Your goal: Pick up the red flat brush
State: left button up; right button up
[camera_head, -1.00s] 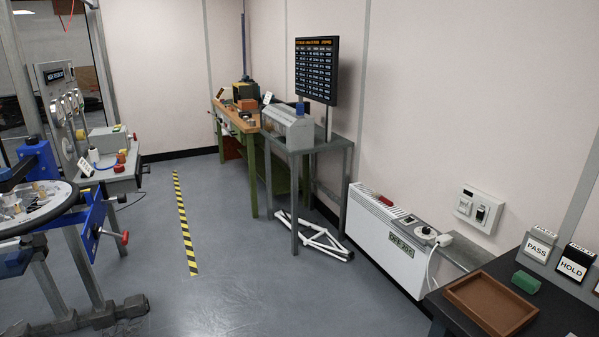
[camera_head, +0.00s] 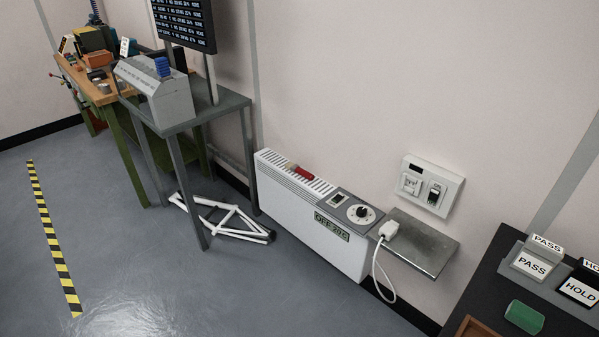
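A small red object with a paler end, which looks like the red flat brush (camera_head: 304,173), lies on the top grille of the white wall heater (camera_head: 290,208). It is small in the picture and its bristles are hard to make out. Nothing covers it from this angle. Neither of my grippers shows in the head view.
A metal shelf (camera_head: 436,255) with a white plug and cord adjoins the heater's right end. A dark table (camera_head: 495,277) with a green block (camera_head: 524,317) stands at right. A grey table (camera_head: 228,103) stands left of the heater, a white frame (camera_head: 215,222) beneath. Floor in front is clear.

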aim_at(295, 167)
jog(key=z, duration=0.6)
jog(key=i+j+z, duration=0.45)
jog(key=j, duration=0.15)
jog(key=i+j+z, duration=0.2)
jog(key=j+z, duration=0.25)
jog(key=j, duration=0.25)
